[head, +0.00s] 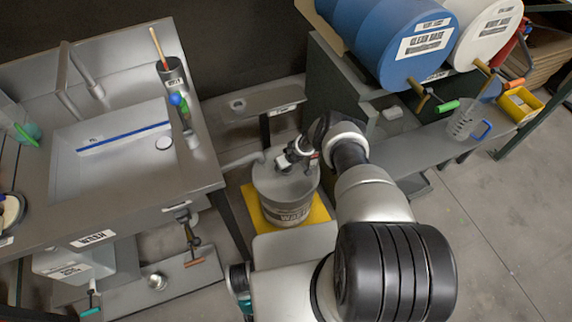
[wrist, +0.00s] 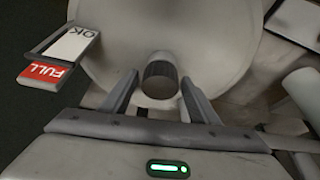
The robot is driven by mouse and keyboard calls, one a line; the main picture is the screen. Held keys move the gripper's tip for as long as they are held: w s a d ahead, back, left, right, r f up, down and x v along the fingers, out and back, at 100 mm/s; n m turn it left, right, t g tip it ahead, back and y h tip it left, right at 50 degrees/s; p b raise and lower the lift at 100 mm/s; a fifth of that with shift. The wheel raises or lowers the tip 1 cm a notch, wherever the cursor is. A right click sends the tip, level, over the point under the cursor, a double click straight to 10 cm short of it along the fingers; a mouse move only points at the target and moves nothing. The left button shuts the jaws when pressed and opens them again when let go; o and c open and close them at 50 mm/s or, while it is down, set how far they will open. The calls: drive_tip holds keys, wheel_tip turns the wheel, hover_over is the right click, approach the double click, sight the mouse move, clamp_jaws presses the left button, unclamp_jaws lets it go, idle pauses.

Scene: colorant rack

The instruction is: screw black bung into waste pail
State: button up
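The grey waste pail (head: 287,214) stands on a yellow mat below my arm in the head view. Its pale round top (wrist: 215,40) fills the upper middle of the wrist view. The dark ribbed bung (wrist: 160,72) shows at the pail's top, between and just beyond my fingertips. My gripper (wrist: 159,84) is open, with one finger on each side of the bung and narrow gaps visible. In the head view my gripper (head: 284,164) is over the pail's top, and the bung cannot be made out there. Whether the bung is seated is unclear.
An OK/FULL tag (wrist: 63,55) sits beside the pail's top. The yellow mat (head: 318,214) is under the pail. A grey wash bench (head: 205,170) stands left. A shelf (head: 425,150) with blue (head: 385,40) and white (head: 490,35) drums stands right. Floor is free at lower right.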

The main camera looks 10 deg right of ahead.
drive_tip(key=shift+f, duration=0.15)
drive_tip(key=shift+d+f+n+b, duration=0.1)
drive_tip(key=shift+n+b, duration=0.3)
drive_tip(key=shift+b, duration=0.55)
drive_tip(key=n+y+b, duration=0.1)
drive_tip(key=n+b, duration=0.1)
drive_tip(key=b, duration=0.2)
drive_tip(key=shift+g, duration=0.4)
drive_tip(key=shift+n+b, duration=0.6)
drive_tip(key=shift+b, duration=0.4)
drive_tip(key=shift+n+y+b, duration=0.4)
drive_tip(key=shift+n+b, duration=0.1)
drive_tip(key=shift+b, duration=0.5)
drive_tip(key=n+g+b, duration=0.1)
drive_tip(key=n+b, duration=0.2)
drive_tip(key=b, duration=0.3)
drive_tip(key=shift+y, duration=0.4)
drive_tip(key=shift+n+g+b, duration=0.3)
drive_tip(key=shift+n+b, duration=0.2)
drive_tip(key=shift+b, duration=0.5)
